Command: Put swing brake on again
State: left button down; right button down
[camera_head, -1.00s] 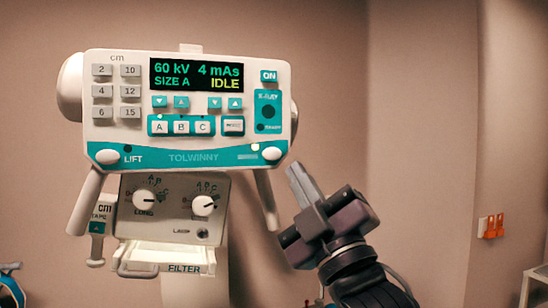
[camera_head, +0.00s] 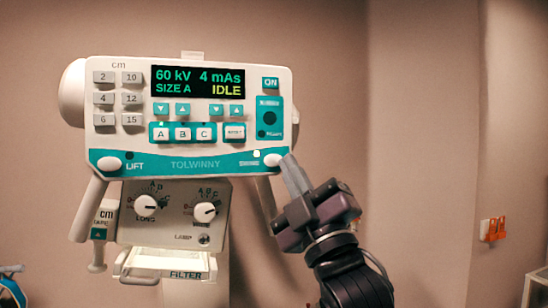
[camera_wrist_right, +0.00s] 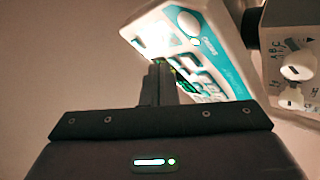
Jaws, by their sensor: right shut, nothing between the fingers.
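The control head (camera_head: 180,167) is a white and teal panel whose display (camera_head: 198,82) reads 60 kV, 4 mAs, SIZE A, IDLE. A white knob (camera_head: 273,160) sits at its lower right corner, with a small pale light (camera_head: 256,154) beside it; the label there is too small to read. My right gripper (camera_head: 292,170) is shut and empty, its fingertips right at that knob; I cannot tell whether they touch. In the right wrist view the fingers (camera_wrist_right: 160,78) point at the brightly lit panel (camera_wrist_right: 205,65). My left gripper is not in view.
Below the panel are a dial box (camera_head: 175,212) with LONG and LAMP labels, and a FILTER tray (camera_head: 175,262). A tape holder (camera_head: 103,222) hangs at the left. A wall fixture with orange parts (camera_head: 493,229) is at the right. The space right of my gripper is free.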

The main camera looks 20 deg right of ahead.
jog(key=shift+w+a, duration=0.1)
jog(key=shift+w, duration=1.9)
dwell(0.5)
jog(key=shift+w, duration=0.4)
jog(key=shift+w+p, duration=0.3)
jog(key=shift+w, duration=0.05)
dwell(0.7)
jog(key=shift+s+b, duration=0.3)
jog(key=shift+s, duration=0.45)
jog(key=shift+s, duration=0.1)
jog(key=shift+s+b, duration=0.6)
jog(key=shift+s, duration=1.85)
